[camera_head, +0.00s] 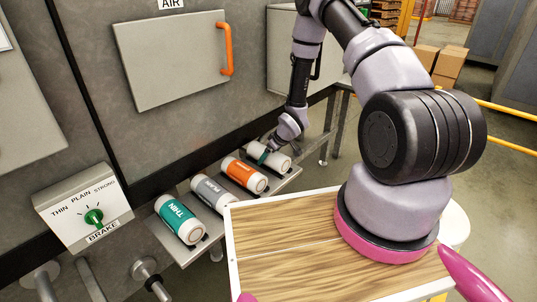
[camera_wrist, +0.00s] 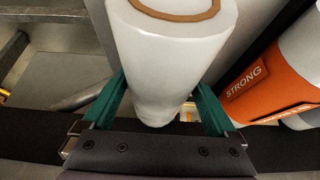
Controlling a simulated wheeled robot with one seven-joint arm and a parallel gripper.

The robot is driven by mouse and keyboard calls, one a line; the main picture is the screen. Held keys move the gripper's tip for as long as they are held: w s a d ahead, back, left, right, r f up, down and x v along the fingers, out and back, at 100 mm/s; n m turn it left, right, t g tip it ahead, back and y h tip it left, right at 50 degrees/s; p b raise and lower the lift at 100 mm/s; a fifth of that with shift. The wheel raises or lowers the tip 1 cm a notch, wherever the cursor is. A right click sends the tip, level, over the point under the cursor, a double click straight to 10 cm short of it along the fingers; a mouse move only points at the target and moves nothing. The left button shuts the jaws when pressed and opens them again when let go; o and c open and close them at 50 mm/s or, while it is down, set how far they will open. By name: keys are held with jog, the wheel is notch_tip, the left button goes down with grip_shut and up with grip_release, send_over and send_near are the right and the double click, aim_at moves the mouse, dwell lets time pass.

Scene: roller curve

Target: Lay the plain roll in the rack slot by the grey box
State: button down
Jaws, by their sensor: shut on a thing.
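My gripper (camera_head: 272,153) is at the far end of the rack (camera_head: 183,250). Its teal fingers are shut around the middle of a white roll (camera_head: 281,163). In the wrist view this roll (camera_wrist: 170,55) is bare white with a brown core ring, and no label shows. I cannot tell whether it rests on the rack or hangs just above. Nearer along the rack lie an orange STRONG roll (camera_head: 244,175), a grey-labelled roll (camera_head: 213,194) with hard-to-read lettering, and a teal THIN roll (camera_head: 179,219). The grey BRAKE box (camera_head: 65,205) is left of the THIN roll.
The BRAKE box has a green knob (camera_head: 93,216) and the words THIN, PLAIN and STRONG. A wood-topped surface (camera_head: 285,250) is in front of the rack. A panel with an orange handle (camera_head: 227,50) is behind. The STRONG roll (camera_wrist: 275,85) is close beside my gripper.

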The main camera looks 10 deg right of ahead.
grip_release()
jog(key=shift+r, duration=0.1)
jog(key=v, duration=1)
jog(key=shift+r, duration=0.1)
jog(key=s+d+r+m+t+h, duration=0.1)
jog(key=d+r+m+h, duration=0.15)
jog(key=r, duration=1.05)
jog(key=s+d+r+m+h, duration=0.15)
jog(key=d+r, duration=0.25)
jog(key=r, duration=1)
jog(key=s+a+r+m+y, duration=0.1)
jog(key=s+a+r+m, duration=0.1)
jog(key=s+r, duration=0.7)
jog(key=s+a+r+m+t+y, duration=0.1)
jog(key=s+r+m, duration=0.4)
jog(key=s+r, duration=0.5)
jog(key=s, duration=0.4)
jog(key=shift+s+a+r+y, duration=0.25)
jog(key=shift+a+r+y, duration=0.05)
jog(key=shift+a, duration=0.1)
